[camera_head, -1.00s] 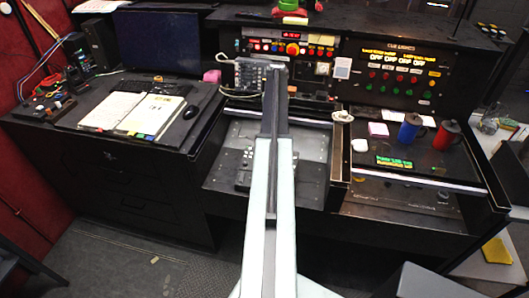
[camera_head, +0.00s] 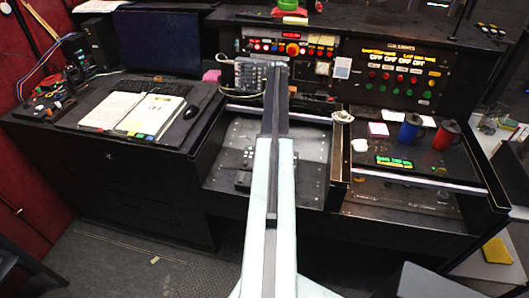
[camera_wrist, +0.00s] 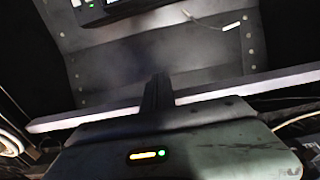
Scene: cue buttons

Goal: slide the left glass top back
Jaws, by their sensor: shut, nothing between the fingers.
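The left glass top shows by its pale front edge strip (camera_head: 312,117) in the head view, lying toward the back of the left console bay. In front of it, the grey panel with keys and screws is open to view. The strip also crosses the wrist view (camera_wrist: 85,119) on a slant. My gripper (camera_wrist: 158,84) is shut and empty, its dark fingers standing across the strip. I cannot tell whether they touch it. In the head view my arm hides the middle of the bay.
The right glass top (camera_head: 412,181) lies toward the front of its bay. A blue mug (camera_head: 409,130) and a red mug (camera_head: 444,136) stand behind it. A grey box with cables (camera_head: 250,76) is behind the left bay. An open notebook (camera_head: 135,112) lies on the left desk.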

